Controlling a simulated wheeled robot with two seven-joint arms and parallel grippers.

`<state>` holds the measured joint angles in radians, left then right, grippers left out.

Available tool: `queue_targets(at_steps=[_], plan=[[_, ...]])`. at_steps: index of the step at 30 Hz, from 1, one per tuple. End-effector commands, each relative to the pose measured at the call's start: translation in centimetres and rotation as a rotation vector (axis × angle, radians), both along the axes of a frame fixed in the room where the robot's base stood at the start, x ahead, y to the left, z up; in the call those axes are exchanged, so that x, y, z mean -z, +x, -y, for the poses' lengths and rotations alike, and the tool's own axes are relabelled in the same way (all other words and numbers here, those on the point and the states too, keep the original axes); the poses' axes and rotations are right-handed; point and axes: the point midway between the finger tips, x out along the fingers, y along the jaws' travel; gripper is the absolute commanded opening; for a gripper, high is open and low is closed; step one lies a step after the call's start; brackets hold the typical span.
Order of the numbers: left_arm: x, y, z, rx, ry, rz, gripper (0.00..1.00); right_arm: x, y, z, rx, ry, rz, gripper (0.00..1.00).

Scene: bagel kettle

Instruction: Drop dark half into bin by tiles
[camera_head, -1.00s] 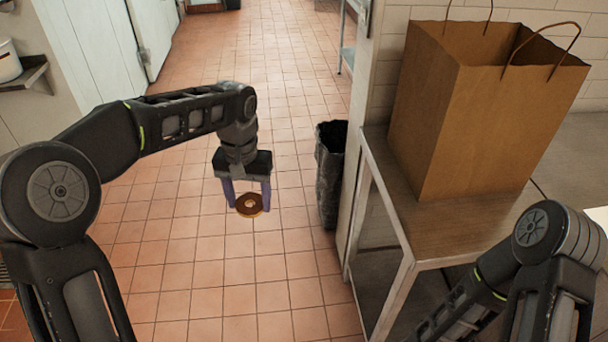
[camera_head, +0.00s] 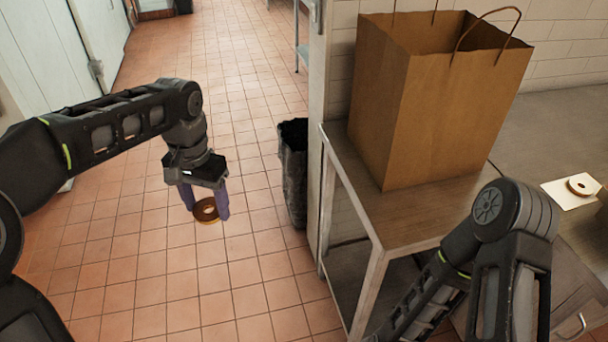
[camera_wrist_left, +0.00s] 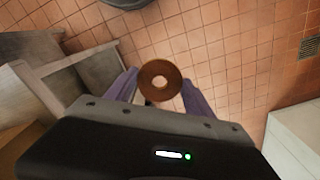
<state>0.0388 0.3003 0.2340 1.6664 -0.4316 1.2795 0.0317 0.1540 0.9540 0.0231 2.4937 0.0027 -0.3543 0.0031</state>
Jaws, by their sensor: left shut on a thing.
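A dark brown ring-shaped bagel half (camera_head: 206,211) is held between the purple fingers of my left gripper (camera_head: 206,208), above the tiled floor. It also shows in the left wrist view (camera_wrist_left: 160,80), flat side towards the camera, between both fingertips. A black bin (camera_head: 293,172) stands on the floor tiles to the right of my left gripper, beside the metal table; the gripper is apart from it. A dark rounded edge at the top of the left wrist view may be the bin. My right arm shows at lower right, but its gripper is not visible.
A large brown paper bag (camera_head: 437,100) stands on the metal side table (camera_head: 410,225), just right of the bin. A pale bagel half (camera_head: 579,187) lies on a white sheet (camera_head: 560,194) on the far-right counter. The tiled floor (camera_head: 240,255) around the left gripper is clear.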

Motion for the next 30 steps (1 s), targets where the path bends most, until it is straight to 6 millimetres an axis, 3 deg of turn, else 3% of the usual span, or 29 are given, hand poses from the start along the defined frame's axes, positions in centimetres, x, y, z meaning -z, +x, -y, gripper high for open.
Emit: queue_targets(at_steps=[15, 19, 23, 30], plan=[[0.1, 0.0, 0.0, -0.002, 0.000, 0.000, 0.24, 0.0, 0.0, 0.0, 0.000, 0.000, 0.000, 0.36], [1.3, 0.2, 0.0, -0.017, 0.003, -0.002, 0.24, 0.0, 0.0, 0.0, 0.000, 0.000, 0.000, 0.36], [4.8, 0.7, -0.1, -0.064, 0.010, -0.005, 0.24, 0.0, 0.0, 0.0, 0.000, 0.000, 0.000, 0.36], [15.5, 0.4, -0.3, -0.199, 0.019, -0.004, 0.24, 0.0, 0.0, 0.0, 0.000, 0.000, 0.000, 0.36]])
